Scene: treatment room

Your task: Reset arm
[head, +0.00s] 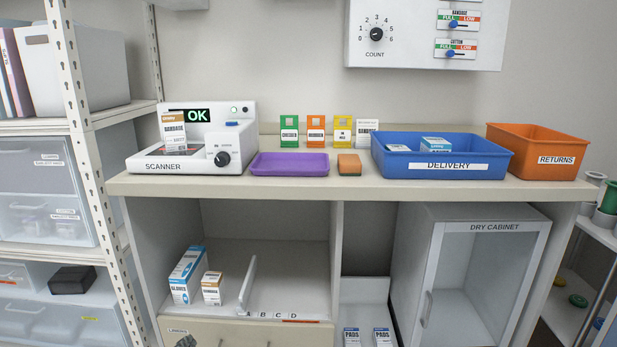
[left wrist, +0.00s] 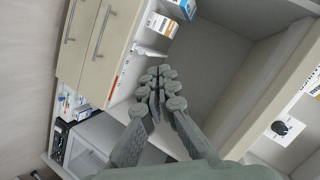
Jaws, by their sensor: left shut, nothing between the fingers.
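My left gripper (left wrist: 162,84) shows in the left wrist view. Its grey fingers are together and empty, pointing toward the open shelf bay under the counter. Neither of my grippers can be seen in the head view. My right gripper is in neither view. In the left wrist view, an orange and white box (left wrist: 160,24) stands beyond the fingertips, apart from them.
The counter (head: 350,184) carries a scanner (head: 190,140) reading OK, a purple tray (head: 290,164), a blue delivery bin (head: 440,167) and an orange returns bin (head: 538,152). Below are boxes (head: 188,276) on a shelf and a closed dry cabinet (head: 480,270). A metal rack (head: 85,150) stands left.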

